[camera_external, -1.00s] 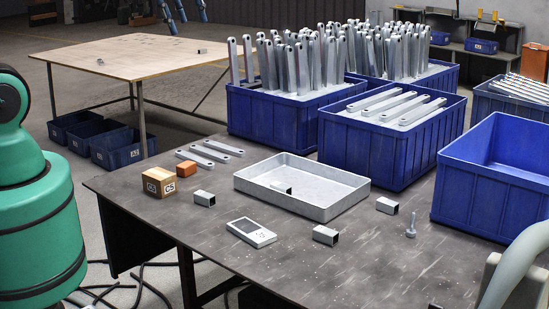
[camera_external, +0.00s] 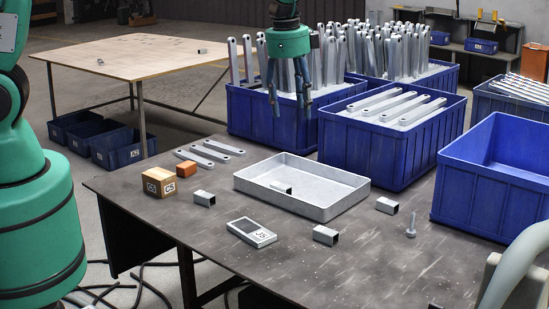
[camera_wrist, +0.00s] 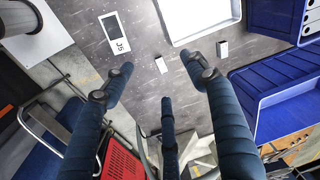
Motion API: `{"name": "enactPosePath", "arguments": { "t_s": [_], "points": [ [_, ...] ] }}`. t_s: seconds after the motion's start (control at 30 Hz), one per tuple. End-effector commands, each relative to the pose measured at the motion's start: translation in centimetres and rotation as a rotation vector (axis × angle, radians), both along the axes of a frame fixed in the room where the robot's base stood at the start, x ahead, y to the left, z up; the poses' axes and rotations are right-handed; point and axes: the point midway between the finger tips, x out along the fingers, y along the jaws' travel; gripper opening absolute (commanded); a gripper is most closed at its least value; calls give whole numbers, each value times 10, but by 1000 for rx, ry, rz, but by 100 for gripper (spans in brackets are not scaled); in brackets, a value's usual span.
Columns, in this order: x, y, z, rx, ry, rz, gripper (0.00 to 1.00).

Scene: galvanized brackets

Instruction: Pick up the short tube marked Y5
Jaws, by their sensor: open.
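Several short square metal tubes lie on the grey table: one at left (camera_external: 204,198), one at front (camera_external: 325,235), one at right (camera_external: 387,205). A small piece (camera_external: 283,188) lies in the shallow tray (camera_external: 335,213). I cannot read Y5 on any of them. The wrist view shows two tubes, one near the middle (camera_wrist: 161,65) and one near the tray (camera_wrist: 222,49). My gripper (camera_external: 289,108) is open and empty, its dark fingers pointing down, high and apart from the tubes. In the wrist view its fingers (camera_wrist: 160,76) are spread.
A flat device marked J5 (camera_external: 252,232) lies near the front edge. A cardboard box (camera_external: 160,182), an orange block (camera_external: 187,169), flat bars (camera_external: 209,151) and an upright bolt (camera_external: 411,225) stand or lie around. Blue bins (camera_external: 388,155) line the back and right. The front right tabletop is mostly clear.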

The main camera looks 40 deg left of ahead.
Motion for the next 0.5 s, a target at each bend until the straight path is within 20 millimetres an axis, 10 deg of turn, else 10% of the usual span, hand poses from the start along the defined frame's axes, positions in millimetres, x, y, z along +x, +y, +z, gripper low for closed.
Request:
{"name": "enactPosePath", "arguments": {
  "t_s": [0.5],
  "points": [
    [-8, -103, -147, 62, 78, -307, 57]
  ]
}}
